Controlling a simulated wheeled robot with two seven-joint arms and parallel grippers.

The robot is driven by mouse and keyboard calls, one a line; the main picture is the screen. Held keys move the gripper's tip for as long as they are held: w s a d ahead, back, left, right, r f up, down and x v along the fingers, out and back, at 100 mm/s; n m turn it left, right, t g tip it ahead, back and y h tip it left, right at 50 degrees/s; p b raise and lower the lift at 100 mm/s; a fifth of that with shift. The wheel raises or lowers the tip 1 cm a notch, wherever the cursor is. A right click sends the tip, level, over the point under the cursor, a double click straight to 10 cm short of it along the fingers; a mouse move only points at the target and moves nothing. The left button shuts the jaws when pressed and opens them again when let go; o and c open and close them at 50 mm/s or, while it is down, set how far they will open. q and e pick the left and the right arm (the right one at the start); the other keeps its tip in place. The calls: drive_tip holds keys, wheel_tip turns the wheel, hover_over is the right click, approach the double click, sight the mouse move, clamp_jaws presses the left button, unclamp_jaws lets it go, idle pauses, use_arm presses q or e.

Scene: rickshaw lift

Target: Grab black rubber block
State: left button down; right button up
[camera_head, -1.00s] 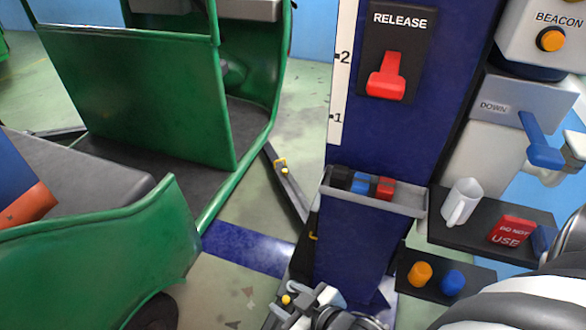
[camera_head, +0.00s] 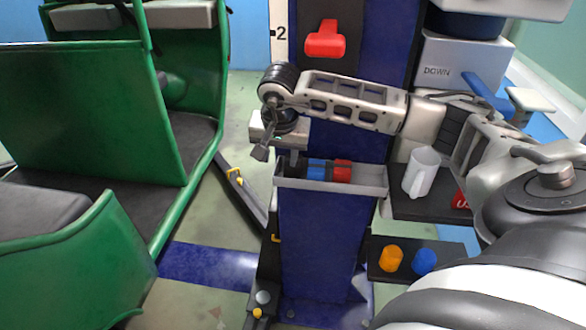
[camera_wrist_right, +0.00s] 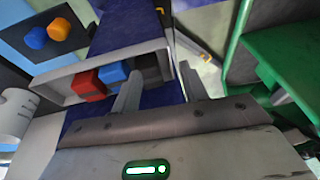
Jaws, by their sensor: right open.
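The black rubber block (camera_wrist_right: 149,68) lies in the narrow grey tray (camera_head: 350,187) on the blue column, at the end of a row beside a blue block (camera_head: 320,169) and a red block (camera_head: 342,171). Contact cannot be told. My left gripper is not in view.
A white mug (camera_head: 421,172) stands on a dark shelf right of the tray. Orange (camera_head: 391,258) and blue (camera_head: 425,261) knobs are below. A red release lever (camera_head: 325,40) is above, and a green rickshaw (camera_head: 100,110) stands left.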

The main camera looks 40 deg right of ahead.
sight(289, 171)
drive_tip(key=shift+h, duration=0.8)
drive_tip(key=d+f, duration=0.1)
drive_tip(key=d, duration=0.1)
drive_tip(key=w+d+f, duration=0.1)
drive_tip(key=d+f, duration=0.1)
drive_tip(key=w+d+f+p, duration=0.1)
drive_tip(key=f, duration=0.1)
drive_tip(key=shift+d+f, duration=0.1)
drive_tip(key=shift+d, duration=0.3)
drive_tip(key=shift+c, duration=0.3)
drive_tip(key=c, duration=0.6)
